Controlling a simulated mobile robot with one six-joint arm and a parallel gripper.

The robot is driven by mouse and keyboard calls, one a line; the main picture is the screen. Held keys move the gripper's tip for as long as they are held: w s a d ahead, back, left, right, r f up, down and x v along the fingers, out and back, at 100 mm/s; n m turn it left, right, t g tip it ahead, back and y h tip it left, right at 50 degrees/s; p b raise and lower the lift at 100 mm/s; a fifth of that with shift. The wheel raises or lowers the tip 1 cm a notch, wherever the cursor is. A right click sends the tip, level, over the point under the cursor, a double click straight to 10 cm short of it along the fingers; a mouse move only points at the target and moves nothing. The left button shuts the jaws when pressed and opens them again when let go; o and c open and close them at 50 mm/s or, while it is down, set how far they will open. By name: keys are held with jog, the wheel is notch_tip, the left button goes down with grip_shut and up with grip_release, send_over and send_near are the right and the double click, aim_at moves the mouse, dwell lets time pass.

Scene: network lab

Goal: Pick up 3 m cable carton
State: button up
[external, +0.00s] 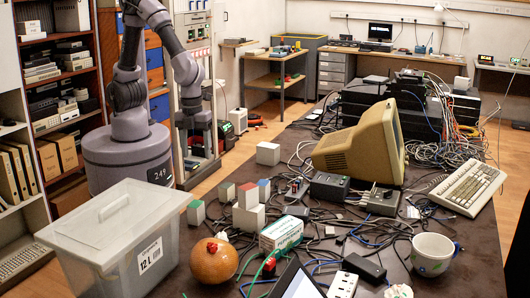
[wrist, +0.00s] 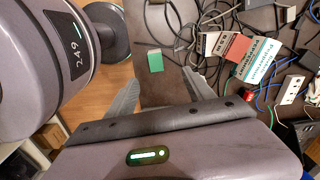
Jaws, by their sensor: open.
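My gripper (wrist: 161,80) is open and empty, its two fingers spread, high over the table's left edge; in the external view it hangs beside my arm's base (external: 193,122). Several small pale cartons stand on the table: one with a green top (external: 195,213), a stacked group with a red-topped one (external: 248,197), and a plain one (external: 267,154). A white-and-green printed carton (external: 281,233) lies in front of them. In the wrist view a green-topped carton (wrist: 155,60) is just beyond the fingers, apart from them. I cannot read which carton is marked 3 m.
A lidded clear bin (external: 115,240) stands at the front left. An orange ball-like object (external: 214,261), a mug (external: 432,254), a monitor (external: 365,148), a keyboard (external: 468,188) and tangled cables crowd the table (external: 455,262). Its left edge near the plain carton is clearer.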

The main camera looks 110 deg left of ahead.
jog(key=b, duration=0.5)
send_over(195, 204)
jog(key=a, duration=0.2)
jog(key=shift+m, duration=0.4)
jog(key=f, duration=1.4)
jog(key=shift+w+d, duration=0.25)
jog(key=shift+w, duration=0.05)
jog(key=f+b, duration=0.1)
jog(key=d+f+b, duration=0.1)
jog(key=f, duration=0.1)
jog(key=f+b, duration=0.1)
jog(key=f, duration=0.1)
jog(key=shift+s+d, duration=0.15)
jog(key=shift+s, duration=0.2)
jog(key=shift+f, duration=0.25)
jog(key=shift+r, duration=0.15)
jog(key=shift+c, duration=0.2)
grip_shut()
